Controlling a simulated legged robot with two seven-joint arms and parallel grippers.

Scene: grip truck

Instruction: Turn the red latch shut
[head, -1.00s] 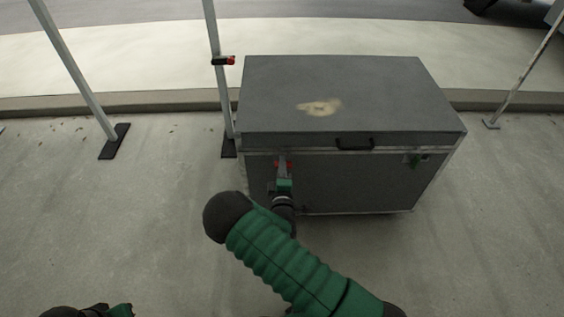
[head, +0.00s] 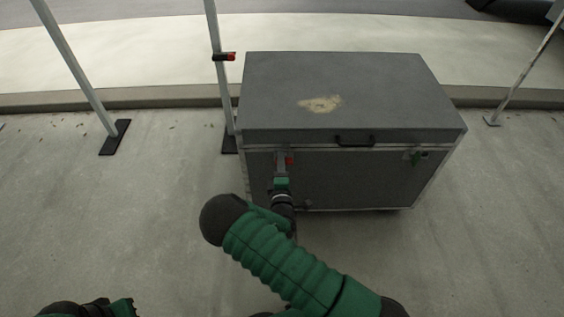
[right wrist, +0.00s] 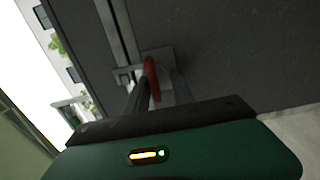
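The red latch (head: 289,160) is on the front left of the grey case (head: 385,185), just below the lid seam. It also shows in the right wrist view (right wrist: 152,80) as a thin red piece standing away from a metal plate. My right gripper (head: 281,164) is at the latch, with its fingers on either side of the red piece. It appears shut on it, though the contact is partly hidden. My left gripper (head: 120,307) is only partly in view at the bottom left edge, and its fingers cannot be made out.
The lid is down, with a black handle (head: 355,140) at its front and a worn patch on top. A metal post (head: 218,85) with a red clamp stands close to the case's left.

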